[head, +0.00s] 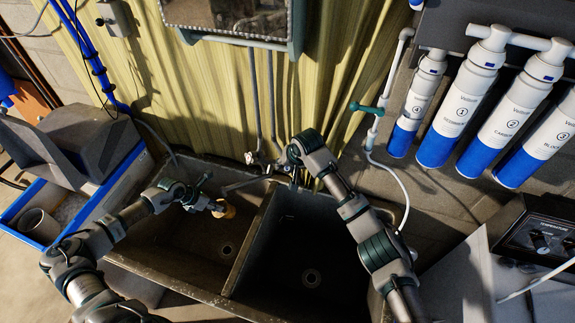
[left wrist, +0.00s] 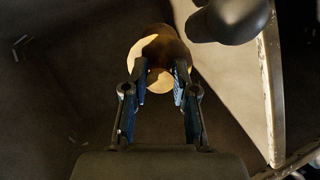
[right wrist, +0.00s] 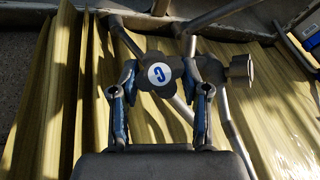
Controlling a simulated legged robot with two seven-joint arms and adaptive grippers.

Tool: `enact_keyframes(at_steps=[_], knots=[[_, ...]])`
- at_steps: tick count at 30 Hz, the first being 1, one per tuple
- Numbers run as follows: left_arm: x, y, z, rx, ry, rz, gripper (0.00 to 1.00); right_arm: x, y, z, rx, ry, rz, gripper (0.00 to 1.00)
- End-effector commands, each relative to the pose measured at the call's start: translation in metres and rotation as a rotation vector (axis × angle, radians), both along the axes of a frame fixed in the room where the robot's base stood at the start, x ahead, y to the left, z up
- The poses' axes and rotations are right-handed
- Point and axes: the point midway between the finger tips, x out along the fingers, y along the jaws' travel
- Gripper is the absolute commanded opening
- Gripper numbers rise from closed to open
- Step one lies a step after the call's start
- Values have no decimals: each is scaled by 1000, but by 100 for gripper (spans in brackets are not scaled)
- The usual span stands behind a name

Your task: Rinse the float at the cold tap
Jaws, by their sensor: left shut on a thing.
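The tan, rounded float (head: 224,210) is in my left gripper (head: 208,204), over the left basin. In the left wrist view the float (left wrist: 158,45) sits between the fingertips (left wrist: 160,82), partly shaded. The tap's spout (head: 243,183) reaches left and ends close above the float; I see no clear water stream. The cold tap handle, with a blue C on its white cap (right wrist: 159,73), lies between the fingers of my right gripper (right wrist: 168,82). Those fingers stand apart at either side of it; contact is unclear. In the head view my right gripper (head: 296,170) partly hides the handle.
The double sink has a left basin (head: 180,235) and a right basin (head: 300,240), split by a divider (head: 250,240). A second tap knob (head: 250,157) is left of my right gripper. Filter cartridges (head: 455,110) hang at right; a blue-rimmed tray (head: 30,236) stands at left.

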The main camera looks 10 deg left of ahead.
Motion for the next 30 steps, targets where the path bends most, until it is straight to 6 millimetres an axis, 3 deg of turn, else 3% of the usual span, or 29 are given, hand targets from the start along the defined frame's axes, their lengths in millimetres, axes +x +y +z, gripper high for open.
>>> enact_keyframes(at_steps=[1,3,12,20,21,23,30], knots=[[0,1,0,0,0,1,0,1,-1,-1,-3,1,-2,21],[0,1,0,0,0,1,0,1,-1,-1,-2,1,-3,11],[1,0,0,0,1,1,0,0,1,-2,-146,-62,81,11],[1,0,-1,0,1,1,0,0,1,-2,-156,-64,86,11],[1,0,0,0,1,1,0,0,1,-2,-156,-64,86,53],[1,0,0,0,1,1,0,0,1,-2,-156,-65,86,68],[0,0,0,1,0,0,0,0,-1,-1,-155,-66,85,71]])
